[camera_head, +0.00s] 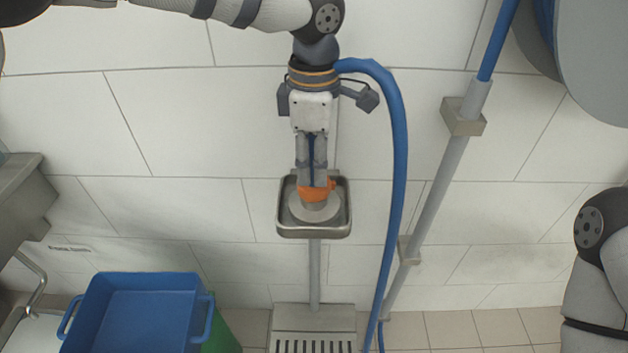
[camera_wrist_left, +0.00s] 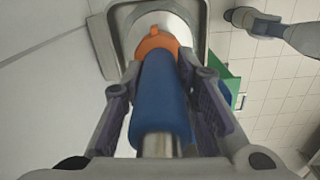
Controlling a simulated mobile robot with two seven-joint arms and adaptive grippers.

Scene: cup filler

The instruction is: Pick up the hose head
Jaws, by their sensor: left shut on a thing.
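The hose head has a blue grip and an orange collar (camera_head: 317,192). A pale round part shows below the collar, over the metal tray. In the left wrist view the hose head's blue grip (camera_wrist_left: 162,100) runs between my fingers, with a metal fitting at the near end. My left gripper (camera_head: 312,178) points down and is shut on the hose head, with a finger on each side. The blue hose (camera_head: 400,150) arcs from behind my left wrist down toward the floor. My right gripper is out of view; only part of my right arm shows at the right edge.
The small metal tray (camera_head: 284,208) sits on a post above a slotted grate (camera_head: 315,318). A blue bin (camera_head: 140,282) stands at lower left, with a green thing (camera_head: 226,332) beside it. A grey pipe (camera_head: 432,200) slants down to the right of the hose. Tiled wall lies behind.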

